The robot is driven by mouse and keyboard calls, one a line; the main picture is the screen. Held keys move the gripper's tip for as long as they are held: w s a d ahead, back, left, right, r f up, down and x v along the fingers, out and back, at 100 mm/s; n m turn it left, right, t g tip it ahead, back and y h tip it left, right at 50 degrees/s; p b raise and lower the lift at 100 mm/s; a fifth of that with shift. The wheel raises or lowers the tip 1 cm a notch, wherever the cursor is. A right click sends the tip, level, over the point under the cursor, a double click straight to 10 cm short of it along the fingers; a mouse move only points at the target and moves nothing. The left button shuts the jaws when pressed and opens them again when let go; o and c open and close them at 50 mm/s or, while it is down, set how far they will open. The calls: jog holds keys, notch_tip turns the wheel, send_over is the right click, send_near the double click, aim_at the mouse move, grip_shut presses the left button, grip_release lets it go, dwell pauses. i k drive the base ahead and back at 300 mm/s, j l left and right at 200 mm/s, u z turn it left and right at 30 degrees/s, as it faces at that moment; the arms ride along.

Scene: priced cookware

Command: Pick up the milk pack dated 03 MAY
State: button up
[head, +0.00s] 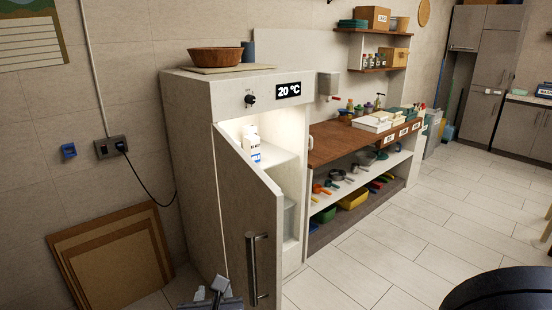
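A white and blue milk pack (252,146) stands on the upper shelf inside the lit fridge, near the opening. The door hides part of the shelf, and any date on the pack is too small to read. The white fridge (190,150) has its door (250,225) partly open, with a vertical metal handle (251,270) on the outside. What appears to be my gripper (213,296) shows as a grey shape at the bottom edge, in front of the fridge and apart from the milk pack. Its fingers are not clear.
A wooden bowl (215,57) sits on top of the fridge. A wooden counter (345,140) with cookware stands to the right. Brown boards (115,260) lean on the left wall. A power cable (150,178) hangs beside the fridge.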

aim_at(253, 143)
jog(key=i+l+z, duration=0.25)
jog(key=i+l, duration=0.35)
jog(key=i+l+z, duration=0.25)
jog(key=i+l, duration=0.4)
jog(key=i+j+u, duration=0.2)
jog(key=i+u, duration=0.2)
jog(key=i, duration=0.3)
jog(key=i+u, duration=0.4)
jog(key=i, duration=0.3)
jog(key=i+l+u, duration=0.25)
jog(key=i+u, duration=0.15)
jog(key=i, duration=0.3)
jog(key=i+u, duration=0.2)
jog(key=i, duration=0.2)
